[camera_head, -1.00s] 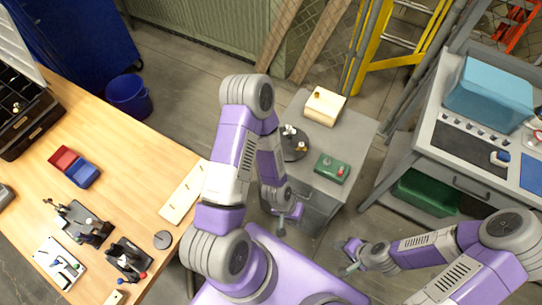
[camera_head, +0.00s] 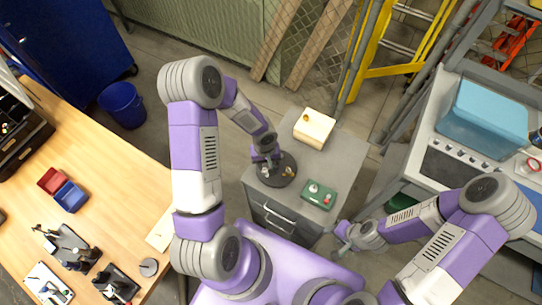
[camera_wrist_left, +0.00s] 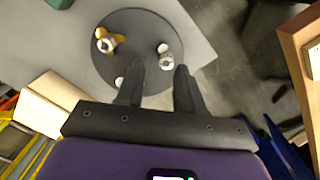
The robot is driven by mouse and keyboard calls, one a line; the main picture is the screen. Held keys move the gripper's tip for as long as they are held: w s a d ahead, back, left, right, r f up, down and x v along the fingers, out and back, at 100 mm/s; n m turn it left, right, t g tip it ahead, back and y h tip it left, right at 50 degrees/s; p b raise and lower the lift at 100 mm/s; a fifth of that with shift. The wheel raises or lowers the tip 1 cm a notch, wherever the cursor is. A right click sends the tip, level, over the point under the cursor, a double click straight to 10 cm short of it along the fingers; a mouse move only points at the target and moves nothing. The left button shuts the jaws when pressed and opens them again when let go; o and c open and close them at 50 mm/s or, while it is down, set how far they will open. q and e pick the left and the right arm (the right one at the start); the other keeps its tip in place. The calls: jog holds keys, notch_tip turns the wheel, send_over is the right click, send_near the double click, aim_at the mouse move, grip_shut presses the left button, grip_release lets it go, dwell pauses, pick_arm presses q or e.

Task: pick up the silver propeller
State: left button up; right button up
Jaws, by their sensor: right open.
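A dark round turntable (camera_head: 285,180) stands on the grey cabinet, and it fills the middle of the left wrist view (camera_wrist_left: 142,20). On it, a small silver propeller (camera_wrist_left: 165,58) sits near the right edge. A brass-coloured propeller (camera_wrist_left: 106,40) sits on the left side. A third pale piece (camera_wrist_left: 119,82) is partly hidden by a finger. My left gripper (camera_wrist_left: 158,90) is open and empty, pointing at the turntable, with the silver propeller ahead of its gap. In the head view this gripper (camera_head: 268,158) covers part of the turntable. My right gripper (camera_head: 342,236) is open and empty beside the cabinet.
A cream box (camera_head: 314,128) and a green box (camera_head: 318,194) share the cabinet (camera_head: 345,160) top with the turntable. A wooden workbench (camera_head: 110,170) is at left. A grey bench with a blue bin (camera_head: 485,115) is at right.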

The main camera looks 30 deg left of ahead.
aim_at(265, 169)
pick_arm(q)
jog(key=shift+w+a+r, duration=0.3)
jog(key=shift+w+a, duration=0.35)
jog(key=shift+w, duration=0.05)
jog(key=shift+y, duration=0.3)
jog(key=f, duration=0.4)
jog(key=s+f+b, duration=0.1)
jog(key=f, duration=0.1)
jog(key=shift+f, duration=0.65)
grip_shut()
